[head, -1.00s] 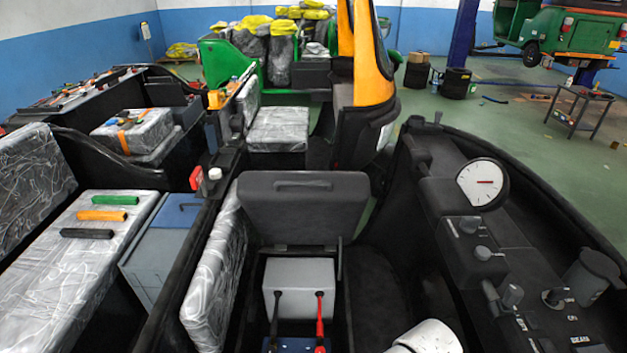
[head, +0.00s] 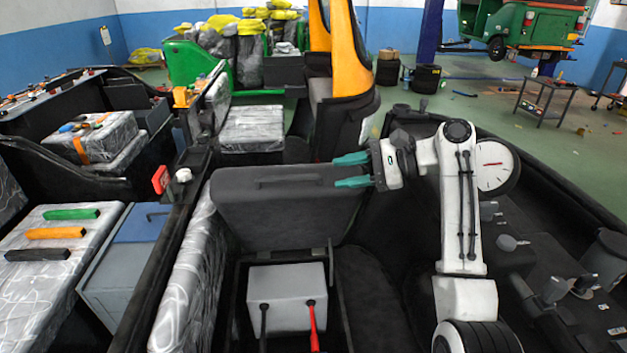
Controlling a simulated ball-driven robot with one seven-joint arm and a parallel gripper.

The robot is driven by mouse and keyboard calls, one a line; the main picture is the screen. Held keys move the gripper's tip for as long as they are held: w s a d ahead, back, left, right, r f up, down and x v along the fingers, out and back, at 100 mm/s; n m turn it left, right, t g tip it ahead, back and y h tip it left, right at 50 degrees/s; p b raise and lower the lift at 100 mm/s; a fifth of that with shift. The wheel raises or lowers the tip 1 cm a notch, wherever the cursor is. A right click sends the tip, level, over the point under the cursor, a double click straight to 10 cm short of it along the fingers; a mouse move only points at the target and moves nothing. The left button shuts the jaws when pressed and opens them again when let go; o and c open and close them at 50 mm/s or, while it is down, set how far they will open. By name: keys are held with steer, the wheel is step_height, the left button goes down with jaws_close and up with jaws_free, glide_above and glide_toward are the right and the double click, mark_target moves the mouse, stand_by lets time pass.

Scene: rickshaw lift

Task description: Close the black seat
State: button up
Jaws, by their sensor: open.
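The black seat (head: 285,212) is raised and stands tilted up above an open compartment in the middle of the head view. A slot-like handle shows near its top edge. My gripper (head: 351,170) has two green fingers spread apart, pointing left. It is empty, at the upper right corner of the seat. The fingers overlap the seat's right edge in the picture; whether they touch it I cannot tell. My white arm rises at the right. In the compartment below the seat sits a grey box (head: 287,291) with a black and a red lead.
A dashboard with a round gauge (head: 492,168) and knobs lies to the right of my arm. A wrapped seat (head: 52,250) with green, orange and black bars is at the left, beside a grey-blue box (head: 124,270). An orange and black pillar (head: 350,52) stands behind.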

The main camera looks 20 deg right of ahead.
mark_target(309, 176)
steer(key=x, duration=0.3)
steer(key=p+x, duration=0.1)
steer(key=x, duration=0.6)
steer(key=shift+w+a+r, duration=0.2)
steer(key=shift+w+r, duration=0.05)
jaws_close()
stand_by(0.4)
